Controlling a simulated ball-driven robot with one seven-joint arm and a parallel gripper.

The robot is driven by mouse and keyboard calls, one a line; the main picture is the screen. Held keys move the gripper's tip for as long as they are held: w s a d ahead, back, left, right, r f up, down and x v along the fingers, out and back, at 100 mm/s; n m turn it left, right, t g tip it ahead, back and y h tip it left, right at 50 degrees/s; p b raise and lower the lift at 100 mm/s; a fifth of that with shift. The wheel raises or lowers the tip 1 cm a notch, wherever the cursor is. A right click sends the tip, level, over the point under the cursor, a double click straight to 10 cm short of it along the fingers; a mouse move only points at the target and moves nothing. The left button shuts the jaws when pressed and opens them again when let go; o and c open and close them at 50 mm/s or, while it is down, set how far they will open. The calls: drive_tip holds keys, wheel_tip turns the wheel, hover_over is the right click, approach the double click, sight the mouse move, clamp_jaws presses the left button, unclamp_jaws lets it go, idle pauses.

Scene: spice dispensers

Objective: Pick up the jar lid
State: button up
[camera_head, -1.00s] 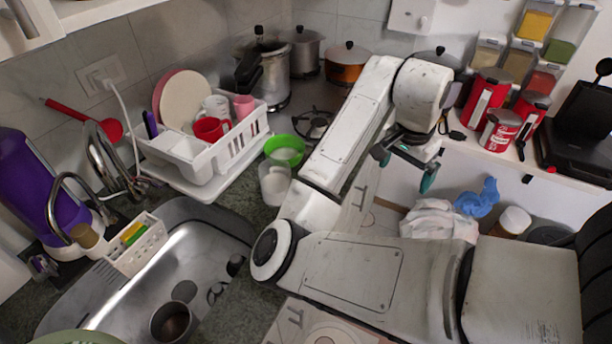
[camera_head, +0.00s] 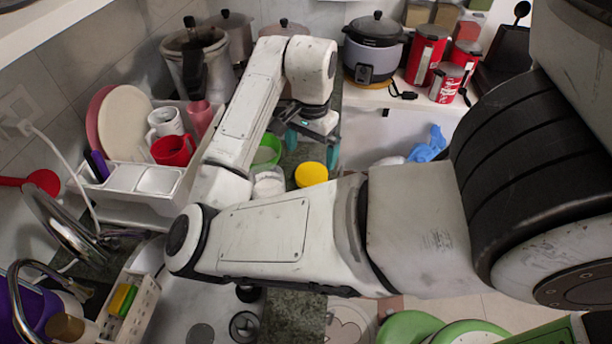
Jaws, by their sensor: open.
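A round yellow thing (camera_head: 311,174), which looks like the jar lid, is on the dark counter in the middle of the camera_head view. I cannot tell whether it lies loose or sits on a jar. My gripper (camera_head: 312,148) has teal fingertips spread apart with nothing seen between them. In the picture it is just above and behind the lid, apart from it as far as I can see. My forearm passes in front of the counter just below the lid.
A green bowl (camera_head: 267,150) and a whitish cup (camera_head: 268,183) stand left of the lid. A white dish rack (camera_head: 130,205) is further left, above the sink. A rice cooker (camera_head: 373,55) and red canisters (camera_head: 427,50) stand on the right shelf.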

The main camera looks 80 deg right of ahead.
sight(311, 174)
wheel_tip(311, 174, down, 2)
drive_tip(key=shift+w+f, duration=0.1)
drive_tip(key=shift+f, duration=0.05)
drive_tip(key=shift+d+f+p, duration=0.2)
drive_tip(key=shift+f+p, duration=0.05)
drive_tip(key=shift+f, duration=1.15)
drive_tip(key=shift+d+f+p, duration=0.15)
drive_tip(key=shift+f+p, duration=0.1)
drive_tip(key=shift+f, duration=1.15)
drive_tip(key=shift+c, duration=0.4)
drive_tip(key=c, duration=0.7)
